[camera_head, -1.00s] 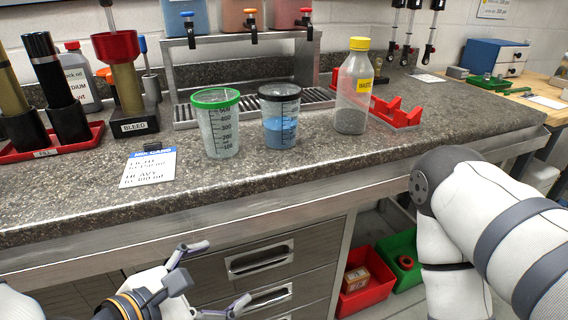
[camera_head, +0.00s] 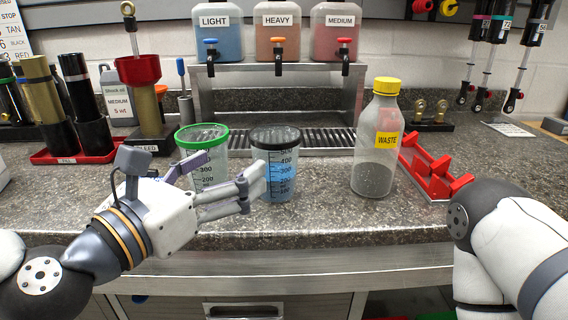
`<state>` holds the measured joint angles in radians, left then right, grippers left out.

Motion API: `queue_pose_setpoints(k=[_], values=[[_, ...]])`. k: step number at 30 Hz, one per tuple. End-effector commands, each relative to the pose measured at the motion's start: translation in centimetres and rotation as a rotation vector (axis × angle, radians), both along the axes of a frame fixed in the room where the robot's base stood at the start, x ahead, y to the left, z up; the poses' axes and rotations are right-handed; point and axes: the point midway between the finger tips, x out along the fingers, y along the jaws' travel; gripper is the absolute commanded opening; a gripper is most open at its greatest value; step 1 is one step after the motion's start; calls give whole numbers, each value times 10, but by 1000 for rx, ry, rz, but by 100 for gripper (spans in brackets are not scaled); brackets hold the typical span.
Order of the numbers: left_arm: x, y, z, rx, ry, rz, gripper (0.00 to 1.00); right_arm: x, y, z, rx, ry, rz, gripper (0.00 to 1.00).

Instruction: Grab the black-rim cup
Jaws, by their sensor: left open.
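The black-rim cup (camera_head: 277,172) stands upright on the counter, a clear graduated cup with blue liquid in it. The green-rim cup (camera_head: 203,150) stands to its left and looks empty. My left gripper (camera_head: 222,180) is open and empty, its fingers pointing right. It is in front of the green-rim cup and hides part of it. One fingertip overlaps the left side of the black-rim cup; I cannot tell whether it touches. My right arm shows at the lower right, but its gripper is out of view.
A waste bottle (camera_head: 376,150) with a yellow cap stands right of the cups, beside a red holder (camera_head: 434,168). A metal dispenser rack (camera_head: 270,78) with light, heavy and medium fluid tanks is behind. The counter's front strip (camera_head: 330,222) is clear.

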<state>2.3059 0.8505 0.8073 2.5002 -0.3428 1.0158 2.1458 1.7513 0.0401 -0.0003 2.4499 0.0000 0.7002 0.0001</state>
Motion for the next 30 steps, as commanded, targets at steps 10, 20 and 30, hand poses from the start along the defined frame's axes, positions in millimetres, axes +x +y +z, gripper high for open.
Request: queue_pose_setpoints(k=[10, 20, 30], values=[[48, -30, -13, 7, 17, -2, 79, -58, 0, -56, -1, 201, 4, 65], [91, -58, -9, 6, 8, -1, 79, -54, 0, -52, 0, 189, 4, 65], [99, -63, -9, 5, 10, -1, 70, -54, 0, -53, 0, 189, 4, 65]])
